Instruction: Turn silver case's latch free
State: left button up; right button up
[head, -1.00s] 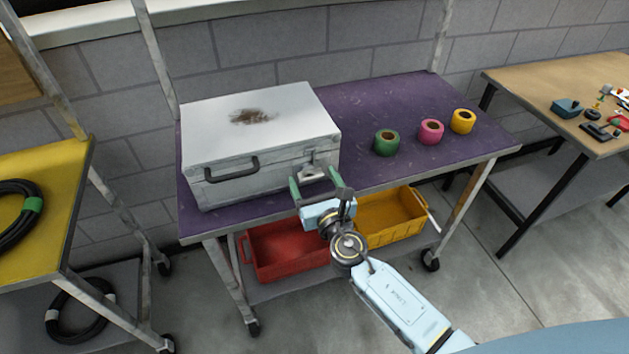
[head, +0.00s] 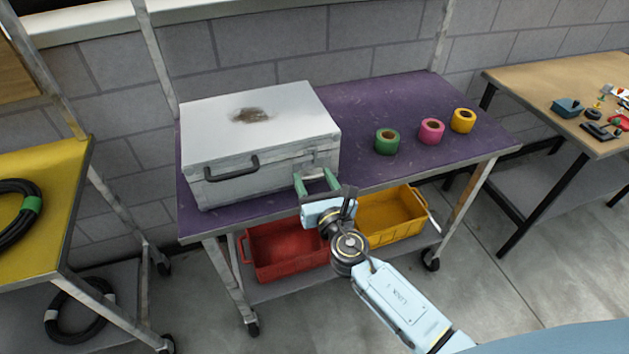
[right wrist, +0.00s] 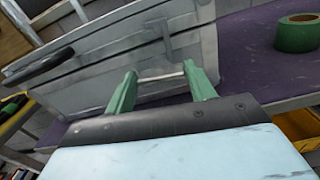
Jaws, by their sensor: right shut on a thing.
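The silver case (head: 255,130) sits lid down on the purple table top, its black handle (head: 232,169) on the front face. Its latch (head: 318,158) is on the same face, right of the handle. My right gripper (head: 315,177) is at the latch, its green fingers pointing at the case. In the right wrist view, the fingers (right wrist: 158,82) stand either side of a thin pale bar of the latch (right wrist: 160,77) and are shut on it. The latch's exact angle is hard to tell. My left gripper is not in view.
Green (head: 387,141), pink (head: 431,131) and yellow (head: 463,121) tape rolls stand right of the case on the purple table (head: 400,100). Red (head: 285,250) and yellow (head: 390,218) bins are on the shelf below. A yellow-topped cart (head: 60,220) stands left.

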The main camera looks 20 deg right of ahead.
jog(key=m+b, duration=0.2)
jog(key=m, duration=0.3)
jog(key=shift+d+f, duration=0.1)
jog(key=shift+f, duration=0.05)
jog(key=m+b, duration=0.1)
jog(key=m, duration=0.3)
jog(key=shift+m, duration=0.3)
jog(key=shift+m+b, duration=0.35)
jog(key=shift+m, duration=0.55)
jog(key=m, duration=0.2)
jog(key=shift+d+m, duration=0.1)
jog(key=shift+m, duration=1.1)
pick_arm(q)
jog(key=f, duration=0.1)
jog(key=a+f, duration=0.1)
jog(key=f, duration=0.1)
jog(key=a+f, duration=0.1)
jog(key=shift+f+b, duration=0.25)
jog(key=shift+b, duration=0.05)
pick_arm(e)
jog(key=shift+f+m, duration=0.1)
jog(key=shift+m, duration=0.4)
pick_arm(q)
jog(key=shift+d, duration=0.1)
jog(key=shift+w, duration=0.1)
pick_arm(e)
jog(key=o, duration=1)
